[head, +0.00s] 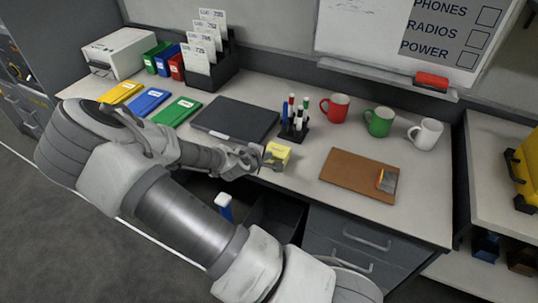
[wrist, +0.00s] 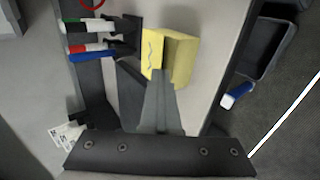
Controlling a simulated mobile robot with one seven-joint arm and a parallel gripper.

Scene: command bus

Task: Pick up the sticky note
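The sticky note is a small yellow block-like pad (head: 278,152) near the front edge of the desk, just right of the dark laptop. In the wrist view the yellow pad (wrist: 180,58) sits in the upper middle, with a dark squiggle on its paler left face. My gripper (head: 264,161) is low over the desk, right at the pad. In the wrist view the grey gripper (wrist: 159,80) reaches up to the pad's near end and overlaps it in the picture. The frames do not show clearly whether the fingers hold the pad, and their gap is not clear.
A pen holder (head: 293,132) with markers stands just behind the pad. The closed laptop (head: 232,120) lies to the left and a brown clipboard (head: 345,172) to the right. Red, green and white mugs (head: 379,121) stand farther back. An open bin (head: 273,220) is below the desk edge.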

